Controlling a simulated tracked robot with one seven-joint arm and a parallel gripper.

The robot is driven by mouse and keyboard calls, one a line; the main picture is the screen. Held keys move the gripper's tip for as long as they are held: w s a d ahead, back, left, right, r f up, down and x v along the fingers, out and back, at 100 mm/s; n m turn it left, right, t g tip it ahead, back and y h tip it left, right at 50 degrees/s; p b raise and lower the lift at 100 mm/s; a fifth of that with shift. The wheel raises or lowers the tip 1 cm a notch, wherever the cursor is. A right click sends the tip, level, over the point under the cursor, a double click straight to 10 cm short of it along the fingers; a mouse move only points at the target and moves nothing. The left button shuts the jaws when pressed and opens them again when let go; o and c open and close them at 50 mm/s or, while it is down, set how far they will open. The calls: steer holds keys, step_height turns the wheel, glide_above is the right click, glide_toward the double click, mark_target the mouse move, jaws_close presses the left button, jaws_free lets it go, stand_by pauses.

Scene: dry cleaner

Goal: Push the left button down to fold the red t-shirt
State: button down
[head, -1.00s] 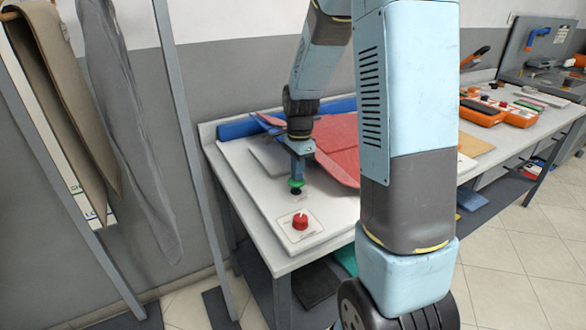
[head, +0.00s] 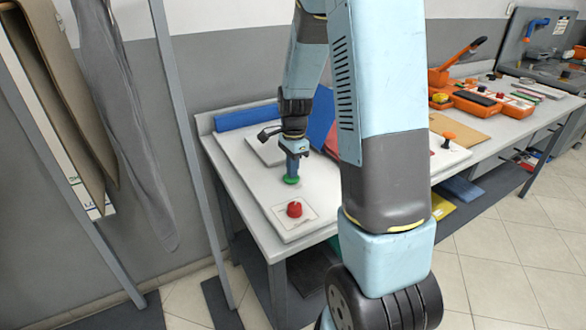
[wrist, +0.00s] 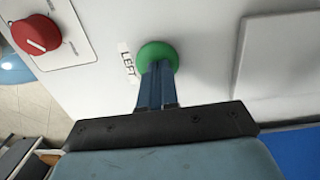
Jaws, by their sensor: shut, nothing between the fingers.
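The green button (head: 291,181) sits on the white folding board (head: 258,190) in the head view. In the wrist view the same green button (wrist: 157,50) has a "LEFT" label beside it. My gripper (head: 292,174) is shut, with its fingertips against the green button from above. The button looks low, close to the board. The red t-shirt (head: 331,138) shows only as a small piece beside my arm, which hides most of it. A blue flap (head: 321,115) stands raised there.
A red knob (head: 295,209) is at the board's near corner. To the right are an orange-and-black knob (head: 448,138) and orange devices (head: 478,100). A metal post (head: 188,150) stands left of the table.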

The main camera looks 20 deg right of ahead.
steer(key=shift+s+a+f, duration=0.1)
steer(key=shift+s+f, duration=0.1)
steer(key=shift+f, duration=0.05)
stand_by(0.4)
steer(key=shift+w+r, duration=0.1)
steer(key=shift+r, duration=0.2)
step_height(320, 180, up, 14)
steer(key=shift+w+d, duration=0.4)
steer(key=shift+f, duration=0.1)
steer(key=s+a+r+n+t, duration=0.3)
steer(key=s+r+n, duration=0.2)
steer(key=s+n, duration=0.3)
steer(key=s+a+r+n+t, duration=0.3)
steer(key=s+r+n, duration=0.3)
steer(key=s, duration=0.9)
steer(key=n, duration=0.2)
steer(key=shift+s+n+h, duration=0.25)
steer(key=shift+n+h, duration=0.05)
steer(key=shift+n, duration=0.1)
